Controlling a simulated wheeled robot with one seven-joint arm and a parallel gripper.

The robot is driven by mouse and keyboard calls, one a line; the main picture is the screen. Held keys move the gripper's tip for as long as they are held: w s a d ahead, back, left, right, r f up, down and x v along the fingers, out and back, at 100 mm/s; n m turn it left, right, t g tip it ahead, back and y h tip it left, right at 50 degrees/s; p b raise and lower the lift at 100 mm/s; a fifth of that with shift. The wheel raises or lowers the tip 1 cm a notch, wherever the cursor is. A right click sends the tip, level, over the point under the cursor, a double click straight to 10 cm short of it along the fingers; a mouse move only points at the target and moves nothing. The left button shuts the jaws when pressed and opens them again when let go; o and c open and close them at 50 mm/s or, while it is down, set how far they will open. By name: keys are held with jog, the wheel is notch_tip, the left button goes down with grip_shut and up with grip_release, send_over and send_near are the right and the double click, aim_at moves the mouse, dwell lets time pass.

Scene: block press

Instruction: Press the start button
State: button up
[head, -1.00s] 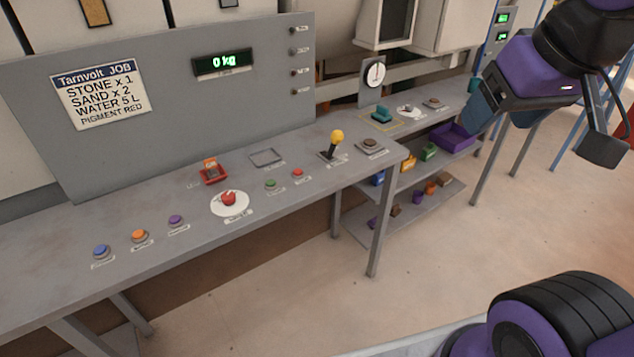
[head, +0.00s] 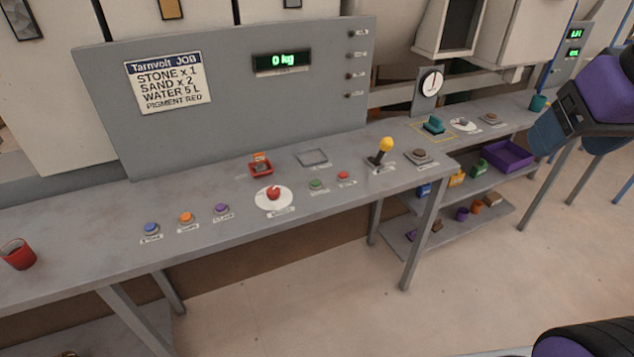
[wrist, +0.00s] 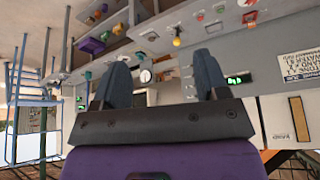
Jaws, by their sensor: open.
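The grey control bench in the head view (head: 105,215) carries several buttons with small labels too blurred to read, so I cannot tell which is named start. A green button (head: 317,184) and a red button (head: 343,176) sit side by side near the middle. Blue (head: 151,229), orange (head: 186,217) and purple (head: 221,209) buttons lie to their left. A red knob (head: 273,193) stands on a white dial. My gripper shows open and empty in the wrist view (wrist: 163,75), raised and apart from the bench; part of it shows at the right in the head view.
A yellow-knobbed lever (head: 386,145) and a brown round button (head: 420,154) stand at the bench's right end. A red switch (head: 260,165) has a raised cover. A red cup (head: 18,254) stands far left. The display (head: 281,61) reads 0 kg. Open floor lies in front.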

dwell(0.3)
grip_shut()
dwell(1.6)
